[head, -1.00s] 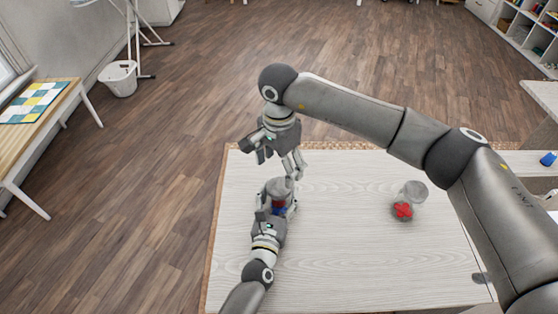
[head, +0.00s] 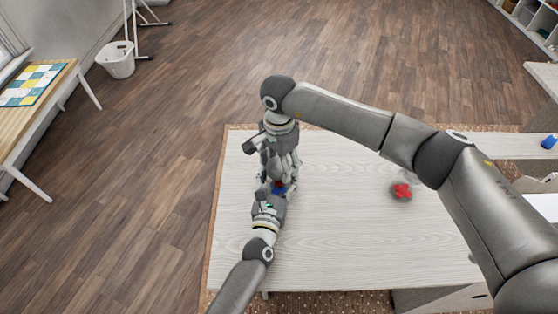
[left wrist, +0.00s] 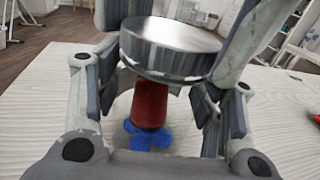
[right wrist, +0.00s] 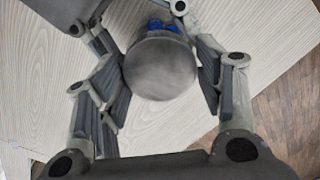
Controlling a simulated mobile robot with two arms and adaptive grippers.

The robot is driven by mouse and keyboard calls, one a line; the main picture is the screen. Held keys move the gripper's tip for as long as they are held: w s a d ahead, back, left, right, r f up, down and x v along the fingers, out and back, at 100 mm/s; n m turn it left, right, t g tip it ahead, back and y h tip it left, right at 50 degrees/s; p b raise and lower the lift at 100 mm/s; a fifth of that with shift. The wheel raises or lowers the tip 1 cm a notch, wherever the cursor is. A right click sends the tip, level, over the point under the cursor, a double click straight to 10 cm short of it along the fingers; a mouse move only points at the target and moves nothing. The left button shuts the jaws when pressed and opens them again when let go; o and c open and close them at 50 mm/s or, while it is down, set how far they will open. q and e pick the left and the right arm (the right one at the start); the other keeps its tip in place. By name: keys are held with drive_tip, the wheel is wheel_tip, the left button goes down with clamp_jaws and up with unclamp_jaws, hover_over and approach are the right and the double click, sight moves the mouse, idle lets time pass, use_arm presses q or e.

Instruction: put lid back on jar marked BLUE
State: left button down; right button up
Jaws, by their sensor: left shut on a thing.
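A clear jar holds a red spool (left wrist: 150,103) and a blue flower-like piece (left wrist: 152,135); the blue also shows in the head view (head: 279,189). No marking is readable on it. My left gripper (head: 273,193) is shut on this jar, which stands upright at the table's left side. A round grey metal lid (left wrist: 172,48) sits on top of the jar, and its top also shows in the right wrist view (right wrist: 161,68). Whether it is fully seated cannot be told. My right gripper (head: 281,166) points down over the jar, its fingers apart on either side of the lid.
A second jar with a red piece (head: 401,190) stands on the right half of the pale table (head: 340,225), partly blurred. A blue item (head: 548,142) lies on a surface at far right. The table between the jars is clear.

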drive_tip(key=c, duration=0.6)
drive_tip(key=m, duration=1.5)
drive_tip(key=shift+m, duration=0.4)
drive_tip(key=m, duration=0.5)
drive_tip(key=o, duration=1.2)
drive_tip(key=shift+o, duration=0.2)
wheel_tip(320, 180, up, 12)
